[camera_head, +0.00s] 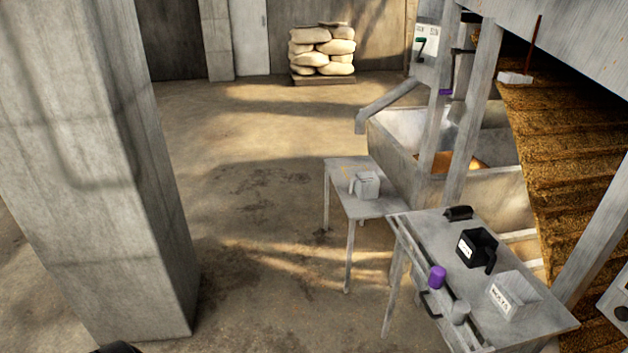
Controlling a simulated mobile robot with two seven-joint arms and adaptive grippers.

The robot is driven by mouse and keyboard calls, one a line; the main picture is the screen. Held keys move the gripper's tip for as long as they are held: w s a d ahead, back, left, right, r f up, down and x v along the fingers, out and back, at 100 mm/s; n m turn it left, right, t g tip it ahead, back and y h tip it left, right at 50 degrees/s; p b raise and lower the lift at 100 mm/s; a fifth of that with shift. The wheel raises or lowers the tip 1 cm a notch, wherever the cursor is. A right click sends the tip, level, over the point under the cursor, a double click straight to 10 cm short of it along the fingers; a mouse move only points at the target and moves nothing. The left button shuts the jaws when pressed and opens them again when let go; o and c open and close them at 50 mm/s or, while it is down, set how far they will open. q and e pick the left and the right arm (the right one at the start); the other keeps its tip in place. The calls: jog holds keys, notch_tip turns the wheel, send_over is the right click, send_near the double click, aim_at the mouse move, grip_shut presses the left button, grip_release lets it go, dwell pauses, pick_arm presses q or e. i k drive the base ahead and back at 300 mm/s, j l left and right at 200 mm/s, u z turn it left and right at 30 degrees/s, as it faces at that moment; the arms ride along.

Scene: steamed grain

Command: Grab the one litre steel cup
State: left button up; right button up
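A light grey metal-looking cup (367,186) with a handle on its left side stands upright on the small grey table (345,167). A smaller grey cylinder (460,312) sits at the front edge of the nearer table, beside a purple cylinder (437,277). I cannot read a size on either grey vessel. No gripper is clearly in view. A small dark rounded piece shows at the bottom left edge, and I cannot tell what it is.
The nearer table (443,227) carries a black labelled jug (477,248), a dark cylinder (458,213) and a white labelled box (513,296). A concrete pillar (95,170) stands at the left. Sacks (322,50) are stacked at the back. Open floor lies between pillar and tables.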

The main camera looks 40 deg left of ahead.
aim_at(367, 183)
jog(key=u, duration=0.95)
jog(key=i+j+z, duration=0.2)
jog(key=i+z, duration=0.15)
jog(key=i+j+z, duration=0.3)
jog(key=i, duration=0.15)
jog(key=i+j+z, duration=0.35)
